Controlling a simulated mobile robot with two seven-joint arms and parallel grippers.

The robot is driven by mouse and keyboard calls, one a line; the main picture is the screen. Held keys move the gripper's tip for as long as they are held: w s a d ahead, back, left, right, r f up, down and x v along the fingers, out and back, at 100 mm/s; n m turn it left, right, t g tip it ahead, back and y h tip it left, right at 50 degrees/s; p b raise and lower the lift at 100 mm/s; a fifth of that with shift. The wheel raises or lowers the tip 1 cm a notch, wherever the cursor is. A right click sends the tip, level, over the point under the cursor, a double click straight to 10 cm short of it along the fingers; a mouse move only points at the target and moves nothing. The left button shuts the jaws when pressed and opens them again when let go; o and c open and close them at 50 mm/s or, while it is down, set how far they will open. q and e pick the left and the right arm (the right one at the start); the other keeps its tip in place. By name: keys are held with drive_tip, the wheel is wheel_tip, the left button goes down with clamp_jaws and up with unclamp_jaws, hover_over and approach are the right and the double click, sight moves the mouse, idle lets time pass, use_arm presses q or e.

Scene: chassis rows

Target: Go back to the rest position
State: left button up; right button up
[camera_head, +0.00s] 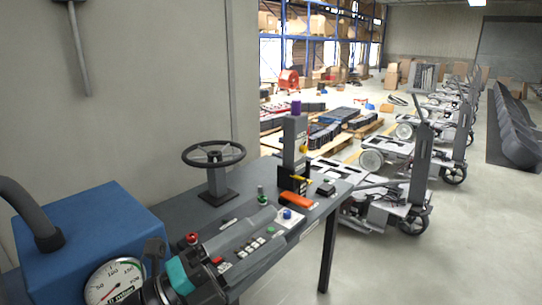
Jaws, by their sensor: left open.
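My left gripper (186,264) is low in the head view, over the near end of the grey workbench (318,205). It shows dark parts and a teal band; its jaws are open and I see nothing held. Its fingertips are hard to tell from the dark fittings behind. My right gripper is out of view.
A blue box (95,228) with a dark hose and a round gauge (116,281) are at left. The bench bears a steering wheel (213,155), a grey post (295,140) and an orange item (295,201).

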use_arm(q)
drive_tip(key=w+a+f+n+t+y, duration=0.1)
drive_tip(key=w+a+n+t+y, duration=0.1)
drive_tip(key=a+n+t+y, duration=0.45)
drive_tip(key=w+a+f+n+t+y, duration=0.2)
drive_tip(key=w+a+n+t+y, duration=0.15)
drive_tip(key=n+y, duration=0.55)
drive_tip(key=s+a+f+n+g+y, duration=0.2)
drive_tip(key=a+f+n+g, duration=0.2)
drive_tip(key=f+n, duration=0.25)
drive_tip(key=s+a+f+n+g+y, duration=0.25)
drive_tip(key=a+f+n, duration=0.2)
drive_tip(key=f, duration=0.35)
drive_tip(key=s+d+f+n+g+h, duration=0.1)
drive_tip(key=s+d+f+g, duration=0.1)
drive_tip(key=s+f+g, duration=0.6)
drive_tip(key=s+d+f+n+g+h, duration=0.1)
drive_tip(key=s+d+f+n+g, duration=0.3)
drive_tip(key=s, duration=0.6)
wheel_tip(320, 180, down, 25)
drive_tip(key=s+a+m+b, duration=0.2)
drive_tip(key=m, duration=0.1)
drive_tip(key=s+a+f+g+b, duration=0.1)
drive_tip(key=s+a+f, duration=0.2)
drive_tip(key=s+f, duration=1.2)
drive_tip(key=shift+g+y, duration=0.3)
drive_tip(key=shift+g, duration=0.05)
drive_tip(key=shift+f, duration=0.1)
